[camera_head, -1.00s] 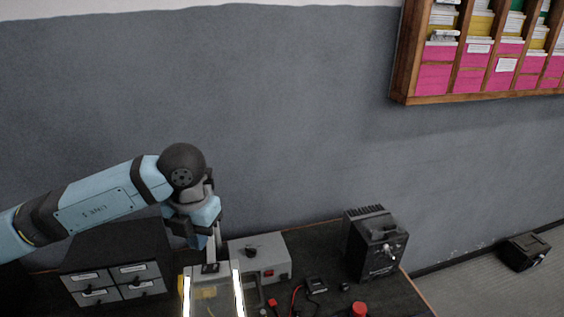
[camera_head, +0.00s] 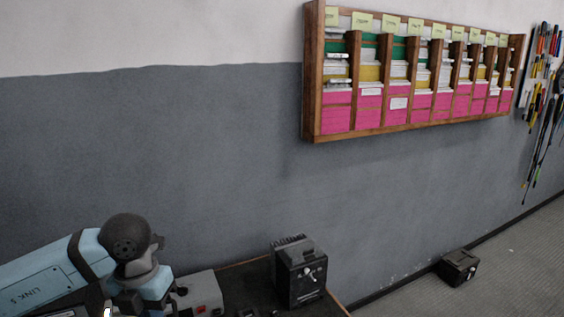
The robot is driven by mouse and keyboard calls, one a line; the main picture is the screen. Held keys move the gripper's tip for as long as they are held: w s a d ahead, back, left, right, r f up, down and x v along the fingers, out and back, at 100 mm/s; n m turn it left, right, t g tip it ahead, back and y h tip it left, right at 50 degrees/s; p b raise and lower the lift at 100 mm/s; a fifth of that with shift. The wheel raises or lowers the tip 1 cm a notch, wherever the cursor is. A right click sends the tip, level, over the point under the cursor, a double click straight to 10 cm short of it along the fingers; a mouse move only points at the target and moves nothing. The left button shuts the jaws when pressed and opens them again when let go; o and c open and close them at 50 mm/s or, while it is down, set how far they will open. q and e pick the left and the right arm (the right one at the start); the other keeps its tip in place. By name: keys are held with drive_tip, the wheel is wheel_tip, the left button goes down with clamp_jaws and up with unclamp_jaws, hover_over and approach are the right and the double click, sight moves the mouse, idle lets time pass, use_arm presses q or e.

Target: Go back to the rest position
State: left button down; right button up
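My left arm comes in from the lower left, blue with black joints. Its wrist is at the bottom left, over the workbench (camera_head: 256,276). The fingers of my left gripper are cut off by the bottom edge of the view, so I cannot see whether they are open or shut. My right arm and gripper do not show.
A black power box (camera_head: 298,272) stands on the bench. A grey box with a red switch (camera_head: 203,295) is partly behind my wrist. A wooden document rack (camera_head: 312,80) hangs on the wall. A dark case (camera_head: 459,268) lies on the floor, right. Tools (camera_head: 541,110) hang far right.

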use_arm(q)
drive_tip(key=s+d+n+g+h+p, duration=0.1)
drive_tip(key=s+d+h, duration=0.2)
drive_tip(key=d+h, duration=0.3)
drive_tip(key=s+d+r+n+h, duration=0.1)
drive_tip(key=s+d+h, duration=0.1)
drive_tip(key=d+h, duration=0.45)
drive_tip(key=s+d+n+g+h+p, duration=0.1)
drive_tip(key=s+d+h, duration=0.2)
drive_tip(key=d+h, duration=0.35)
drive_tip(key=w+a+f+n+t+y+p, duration=0.15)
drive_tip(key=a+f+n+t+y, duration=0.4)
drive_tip(key=n+t, duration=0.55)
drive_tip(key=w+a+f+n+t+y, duration=0.2)
drive_tip(key=a+f+n+t+y, duration=0.4)
drive_tip(key=n, duration=0.8)
drive_tip(key=s+a+f+n+g+y, duration=0.2)
drive_tip(key=s+f, duration=0.4)
drive_tip(key=f, duration=0.3)
drive_tip(key=s+a+f+n+g+y, duration=0.1)
drive_tip(key=s+a+f+n+y, duration=0.1)
drive_tip(key=s+f, duration=0.4)
wheel_tip(320, 180, down, 3)
drive_tip(key=shift+a+r+n+g+y, duration=0.1)
drive_tip(key=shift+a+n+g+y, duration=0.3)
drive_tip(key=shift+n, duration=0.7)
drive_tip(key=shift+s+d, duration=0.1)
drive_tip(key=shift+d, duration=0.05)
